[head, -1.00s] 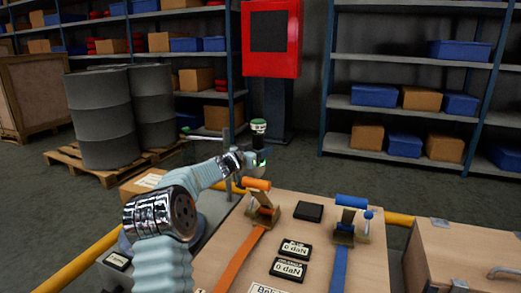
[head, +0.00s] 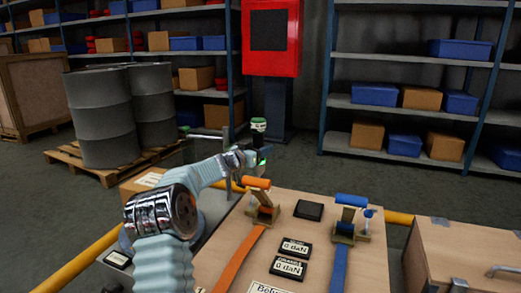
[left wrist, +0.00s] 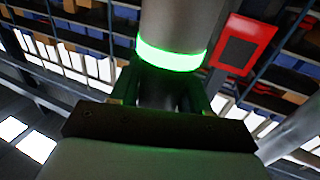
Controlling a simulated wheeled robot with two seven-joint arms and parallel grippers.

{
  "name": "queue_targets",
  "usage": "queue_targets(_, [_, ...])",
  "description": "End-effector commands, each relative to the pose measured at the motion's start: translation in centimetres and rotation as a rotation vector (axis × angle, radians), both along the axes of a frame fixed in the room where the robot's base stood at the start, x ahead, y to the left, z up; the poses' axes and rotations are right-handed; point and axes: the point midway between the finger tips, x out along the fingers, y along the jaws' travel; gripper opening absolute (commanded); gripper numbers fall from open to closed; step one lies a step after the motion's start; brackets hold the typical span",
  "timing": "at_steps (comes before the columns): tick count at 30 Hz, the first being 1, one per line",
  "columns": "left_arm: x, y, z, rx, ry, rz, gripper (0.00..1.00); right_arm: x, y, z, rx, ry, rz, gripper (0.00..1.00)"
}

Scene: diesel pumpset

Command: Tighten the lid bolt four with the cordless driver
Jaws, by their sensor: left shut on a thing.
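My left gripper (head: 258,157) is at the far end of my left arm, beyond the wooden bench top. It is shut on an upright tool with a dark green and white top, which appears to be the cordless driver (head: 258,125). In the left wrist view, the fingers (left wrist: 168,95) close around a grey cylinder with a glowing green ring (left wrist: 170,56). The driver's tip and any lid bolt cannot be made out. My right gripper is out of view.
The bench top (head: 225,235) carries an orange strap ratchet (head: 262,205), a blue one (head: 347,222) and labelled displays (head: 290,267). A yellow rail (head: 80,262) runs behind it. Grey drums (head: 102,115) on a pallet stand at left, a wooden chest (head: 460,255) at right.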

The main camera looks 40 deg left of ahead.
Motion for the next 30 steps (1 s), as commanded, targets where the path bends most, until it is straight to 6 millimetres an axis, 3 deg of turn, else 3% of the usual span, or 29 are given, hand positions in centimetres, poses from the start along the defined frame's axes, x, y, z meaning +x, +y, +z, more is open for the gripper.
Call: queue_targets(30, [0.0, 0.0, -1.0, -0.001, 0.001, -0.001, 0.0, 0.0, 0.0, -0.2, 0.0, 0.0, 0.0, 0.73])
